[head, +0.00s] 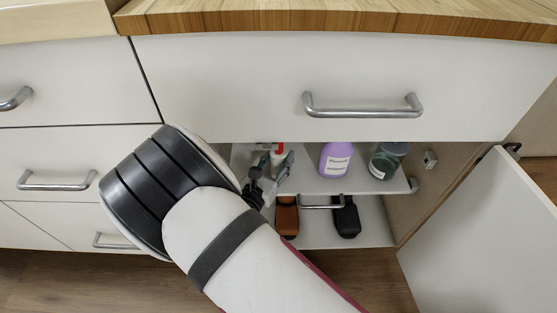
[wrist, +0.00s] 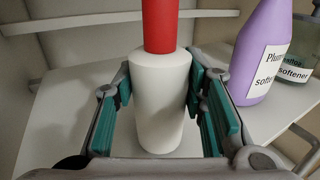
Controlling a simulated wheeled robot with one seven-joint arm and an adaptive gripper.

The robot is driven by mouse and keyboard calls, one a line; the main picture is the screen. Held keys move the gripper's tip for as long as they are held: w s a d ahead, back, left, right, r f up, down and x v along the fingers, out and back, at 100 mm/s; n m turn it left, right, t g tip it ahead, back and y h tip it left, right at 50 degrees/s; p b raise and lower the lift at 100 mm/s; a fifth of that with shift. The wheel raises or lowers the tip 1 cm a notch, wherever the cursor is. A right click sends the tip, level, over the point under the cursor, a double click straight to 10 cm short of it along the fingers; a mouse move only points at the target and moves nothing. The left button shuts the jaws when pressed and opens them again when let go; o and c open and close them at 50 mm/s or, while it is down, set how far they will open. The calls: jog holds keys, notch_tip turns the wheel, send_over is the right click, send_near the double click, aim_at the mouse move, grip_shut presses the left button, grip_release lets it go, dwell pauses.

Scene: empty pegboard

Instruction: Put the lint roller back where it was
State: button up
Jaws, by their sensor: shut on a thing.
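The lint roller (wrist: 160,95) has a white roll with a red handle on top and stands upright in the wrist view. My gripper (wrist: 158,88) is around the white roll, with its green-padded fingers on either side, shut on it. In the head view the lint roller (head: 278,149) shows as a small red and white piece at the left of the upper cabinet shelf (head: 310,185). My gripper (head: 270,170) reaches into the open cabinet there, and my arm hides part of it. The roller's bottom is at or just above the shelf; I cannot tell which.
A purple softener bottle (head: 336,159) and a dark green labelled bottle (head: 386,160) stand to the right on the same shelf. A brown item (head: 287,217) and a black item (head: 347,218) are below. The cabinet door (head: 485,225) hangs open at right. A closed drawer (head: 230,85) is above.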

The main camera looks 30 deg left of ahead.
jog(key=shift+f, duration=0.1)
jog(key=o, duration=1.2)
jog(key=shift+o, duration=0.2)
